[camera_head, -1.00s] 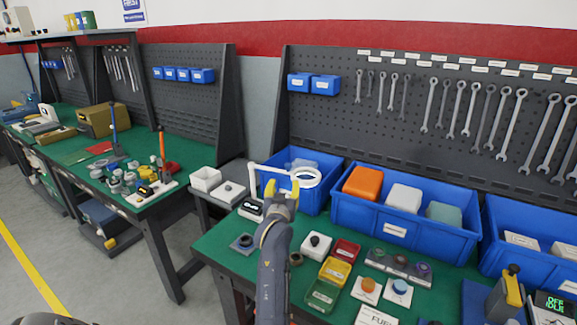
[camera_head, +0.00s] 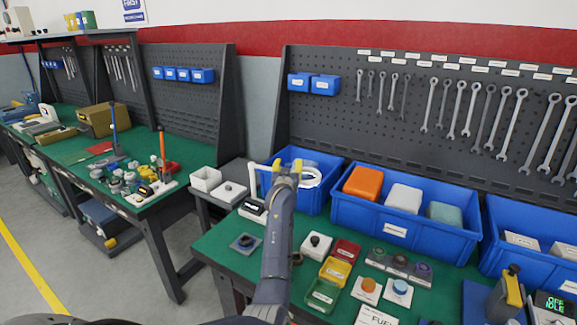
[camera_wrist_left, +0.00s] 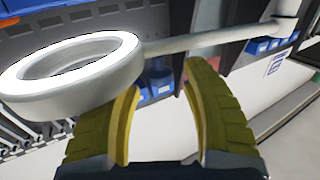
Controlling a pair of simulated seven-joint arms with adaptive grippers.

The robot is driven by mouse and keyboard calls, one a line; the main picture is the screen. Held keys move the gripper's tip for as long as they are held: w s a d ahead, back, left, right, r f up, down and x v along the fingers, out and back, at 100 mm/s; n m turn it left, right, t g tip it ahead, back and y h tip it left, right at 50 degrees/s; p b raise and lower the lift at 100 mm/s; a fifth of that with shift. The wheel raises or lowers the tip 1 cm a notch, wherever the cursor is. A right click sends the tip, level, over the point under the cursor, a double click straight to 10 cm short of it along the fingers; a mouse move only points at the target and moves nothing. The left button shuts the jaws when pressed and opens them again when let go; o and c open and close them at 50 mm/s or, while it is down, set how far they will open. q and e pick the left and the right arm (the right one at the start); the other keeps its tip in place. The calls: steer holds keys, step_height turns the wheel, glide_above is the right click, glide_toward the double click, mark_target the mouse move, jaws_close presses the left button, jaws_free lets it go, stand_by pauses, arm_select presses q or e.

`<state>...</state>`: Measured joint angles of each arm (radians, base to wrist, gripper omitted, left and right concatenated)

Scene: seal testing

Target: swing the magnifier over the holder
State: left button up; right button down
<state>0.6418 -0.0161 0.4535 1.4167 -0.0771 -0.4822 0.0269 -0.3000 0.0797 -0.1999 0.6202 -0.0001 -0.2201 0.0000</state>
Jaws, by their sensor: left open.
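The magnifier is a white ring (camera_head: 312,177) on a thin white arm with a white post (camera_head: 252,181) at the table's back left. My left gripper (camera_head: 285,168) covers much of it in the head view. In the left wrist view the lit ring (camera_wrist_left: 122,72) lies at upper left, by the left finger. Its arm (camera_wrist_left: 215,41) runs right past the tips of the open, empty left gripper (camera_wrist_left: 163,78). Contact cannot be told. A small dark square block with a round top (camera_head: 245,242) sits at front left; I cannot tell whether it is the holder. My right gripper is not in view.
Blue bins (camera_head: 398,232) line the back, below a pegboard of wrenches. A white knob box (camera_head: 316,245), red, yellow and green trays (camera_head: 335,270) and button boxes (camera_head: 368,289) stand right of my left arm. Green tabletop is bare around the dark block.

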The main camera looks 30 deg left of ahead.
arm_select(q)
steer(key=shift+w+a, duration=0.25)
steer(key=shift+w, duration=0.1)
steer(key=shift+c, duration=0.3)
jaws_close()
steer(key=shift+r, duration=0.1)
